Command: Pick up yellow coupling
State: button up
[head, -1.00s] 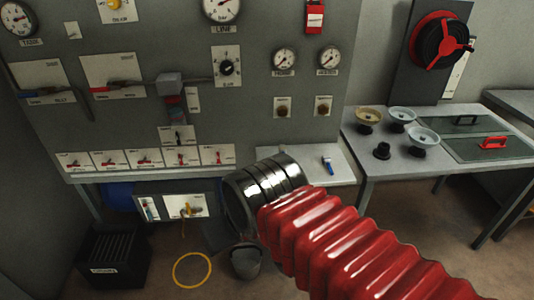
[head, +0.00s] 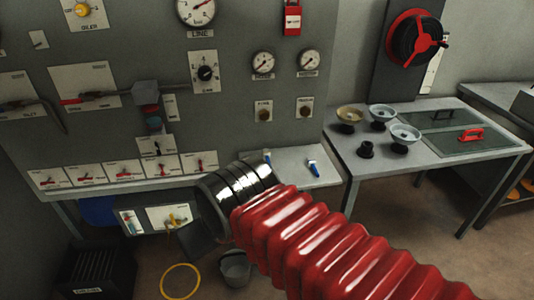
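No thing is clearly recognisable as the yellow coupling. A small yellow fitting (head: 174,219) shows on a white panel under the wall shelf, at the lower left; it is too small to tell whether it is the coupling. A yellow ring (head: 181,281) lies flat on the floor below it. My arm, with a red ribbed sleeve and a shiny metal collar, reaches from the lower right to the middle of the head view. My gripper's fingers do not show; the collar may hide them.
A grey bucket (head: 235,268) and a dark crate (head: 95,270) stand on the floor. A grey shelf (head: 300,175) with blue-handled tools runs below the gauge panel (head: 120,120). A table (head: 345,150) with several bowls stands at the right. Brown floor is open below it.

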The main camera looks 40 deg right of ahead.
aim_at(266, 152)
jog(key=i, duration=0.9)
jog(key=u, duration=0.05)
